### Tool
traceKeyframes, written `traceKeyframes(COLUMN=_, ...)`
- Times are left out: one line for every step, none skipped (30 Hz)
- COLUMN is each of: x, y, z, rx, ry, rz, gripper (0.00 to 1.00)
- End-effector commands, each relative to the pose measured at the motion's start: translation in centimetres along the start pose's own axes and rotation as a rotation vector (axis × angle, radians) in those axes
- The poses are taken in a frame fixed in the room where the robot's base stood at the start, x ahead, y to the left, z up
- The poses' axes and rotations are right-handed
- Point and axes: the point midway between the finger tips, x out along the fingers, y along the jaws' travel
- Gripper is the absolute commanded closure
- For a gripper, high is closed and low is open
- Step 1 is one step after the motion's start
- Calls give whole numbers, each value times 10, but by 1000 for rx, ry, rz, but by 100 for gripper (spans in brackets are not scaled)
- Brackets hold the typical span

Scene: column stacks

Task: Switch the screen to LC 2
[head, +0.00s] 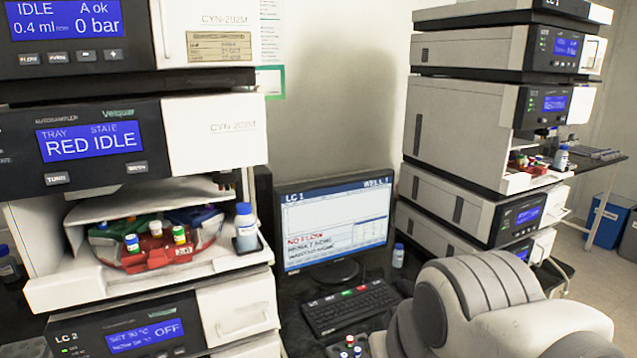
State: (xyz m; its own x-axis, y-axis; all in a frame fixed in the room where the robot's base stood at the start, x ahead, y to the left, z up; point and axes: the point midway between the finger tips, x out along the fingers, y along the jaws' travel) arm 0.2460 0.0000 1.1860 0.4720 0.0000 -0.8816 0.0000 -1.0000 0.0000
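The monitor (334,222) stands on the bench between the two instrument stacks. Its screen is lit and reads LC 1 at top left and WELL 1 at top right, with red text starting "NO" at lower left and a small table at right. A black keyboard (350,312) lies in front of it, with a few coloured keys, green, red and white, along its far edge. My gripper is not in view; only my pale arm links show at the lower right, close to the keyboard's right end.
A small vial holder (348,350) is at the bottom edge; a blue-capped bottle (398,256) stands right of the monitor.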

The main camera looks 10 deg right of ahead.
Motion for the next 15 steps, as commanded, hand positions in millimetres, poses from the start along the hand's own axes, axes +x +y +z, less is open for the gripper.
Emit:
traceKeyframes(x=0, y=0, z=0, rx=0, ry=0, rz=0, gripper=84)
traceKeyframes(x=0, y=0, z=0, rx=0, ry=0, rz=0, gripper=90)
traceKeyframes(x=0, y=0, z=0, rx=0, ry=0, rz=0, gripper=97)
traceKeyframes(x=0, y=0, z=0, rx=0, ry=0, rz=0, gripper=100)
traceKeyframes(x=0, y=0, z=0, rx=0, ry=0, rz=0, gripper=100)
traceKeyframes(x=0, y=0, z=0, rx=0, ry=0, rz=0, gripper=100)
traceKeyframes(x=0, y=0, z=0, rx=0, ry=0, rz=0, gripper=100)
traceKeyframes(x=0, y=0, z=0, rx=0, ry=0, rz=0, gripper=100)
traceKeyframes(x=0, y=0, z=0, rx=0, ry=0, rz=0, gripper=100)
traceKeyframes(x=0, y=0, z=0, rx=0, ry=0, rz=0, gripper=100)
traceKeyframes(x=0, y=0, z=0, rx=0, ry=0, rz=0, gripper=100)
traceKeyframes(x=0, y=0, z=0, rx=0, ry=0, rz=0, gripper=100)
traceKeyframes(x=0, y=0, z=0, rx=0, ry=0, rz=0, gripper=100)
traceKeyframes(x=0, y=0, z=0, rx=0, ry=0, rz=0, gripper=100)
traceKeyframes(x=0, y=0, z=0, rx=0, ry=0, rz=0, gripper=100)
